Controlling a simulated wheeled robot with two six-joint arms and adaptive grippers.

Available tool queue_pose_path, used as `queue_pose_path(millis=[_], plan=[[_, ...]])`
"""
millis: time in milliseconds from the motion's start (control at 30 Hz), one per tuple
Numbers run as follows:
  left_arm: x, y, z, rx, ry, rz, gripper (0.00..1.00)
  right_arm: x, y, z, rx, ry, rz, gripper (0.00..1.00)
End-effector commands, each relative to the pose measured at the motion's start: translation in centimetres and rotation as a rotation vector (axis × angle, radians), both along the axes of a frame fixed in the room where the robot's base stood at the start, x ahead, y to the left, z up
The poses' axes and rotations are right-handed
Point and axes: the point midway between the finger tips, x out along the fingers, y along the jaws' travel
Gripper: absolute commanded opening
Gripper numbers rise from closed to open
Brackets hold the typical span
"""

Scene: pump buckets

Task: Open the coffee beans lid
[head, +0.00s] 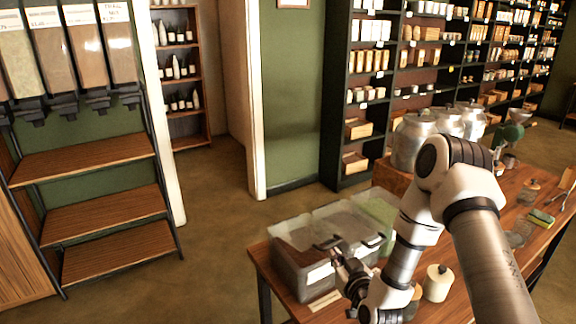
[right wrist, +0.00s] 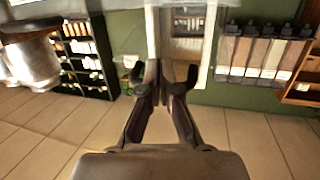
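Clear lidded bins (head: 340,215) stand at the near left corner of the wooden table. The left bin (head: 300,272) has dark contents and a pale label on its front, too small to read. My right gripper (head: 338,253) is low over the front of the bins, close to the left lid. In the right wrist view its fingers (right wrist: 160,82) converge and look shut, with nothing clearly between them. Contact with a handle cannot be told. The lids look closed. My left gripper is not in view.
Large metal jars (head: 412,142) stand behind my right arm on the table.

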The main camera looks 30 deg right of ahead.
Motion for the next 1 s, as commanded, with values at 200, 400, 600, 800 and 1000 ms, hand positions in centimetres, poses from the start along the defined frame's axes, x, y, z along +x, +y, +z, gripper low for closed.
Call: queue_pose_path(millis=[200, 400, 600, 800, 1000], plan=[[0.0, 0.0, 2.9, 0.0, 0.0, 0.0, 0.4, 3.1, 0.3, 4.6, -0.004, -0.005, 0.002, 0.0], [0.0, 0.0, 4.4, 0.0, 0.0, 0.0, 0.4, 6.5, 0.6, 7.4, -0.004, -0.002, 0.003, 0.0], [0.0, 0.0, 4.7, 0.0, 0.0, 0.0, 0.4, 10.3, 0.8, 9.4, -0.002, -0.004, 0.001, 0.0], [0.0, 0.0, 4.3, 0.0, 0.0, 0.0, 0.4, 14.5, 1.2, 11.0, -0.003, -0.005, 0.002, 0.0], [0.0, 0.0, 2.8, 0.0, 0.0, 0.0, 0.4, 18.8, 1.6, 11.5, -0.003, -0.004, 0.002, 0.0]])
